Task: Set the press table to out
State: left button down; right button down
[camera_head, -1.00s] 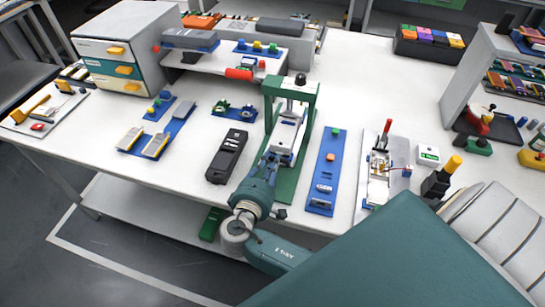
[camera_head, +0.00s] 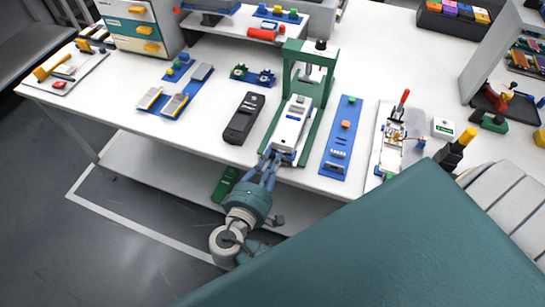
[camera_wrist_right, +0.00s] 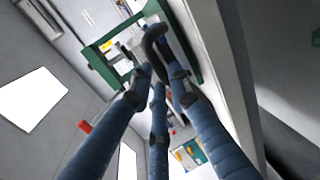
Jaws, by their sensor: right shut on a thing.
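The press (camera_head: 329,83) is a green frame with a black knob on top, standing on a green base. Its press table (camera_head: 291,127) is a pale sliding block on that base. The table sits forward of the frame, near the bench's front edge. My right gripper (camera_head: 270,160), with blue fingers, is at the table's front end. In the right wrist view its fingers close around a dark curved handle (camera_wrist_right: 154,42), and the green frame (camera_wrist_right: 104,65) shows behind. The fingers hide part of the handle. My left gripper is not in view.
A dark handheld device (camera_head: 243,118) lies left of the press. A blue strip (camera_head: 340,138) with small parts lies to its right, then a grey plate (camera_head: 378,158) with a red-handled fixture. A white drawer cabinet (camera_head: 133,28) stands at the back left. The floor before the bench is clear.

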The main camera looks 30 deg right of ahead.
jog(key=shift+s+a+f, duration=0.1)
jog(key=shift+a, duration=0.1)
jog(key=c, duration=1.6)
grip_release()
jog(key=shift+s+a, duration=0.1)
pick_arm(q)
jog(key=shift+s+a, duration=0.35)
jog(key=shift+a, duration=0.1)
pick_arm(e)
jog(key=v, duration=0.7)
jog(key=shift+s+a, duration=0.15)
jog(key=shift+a, duration=0.05)
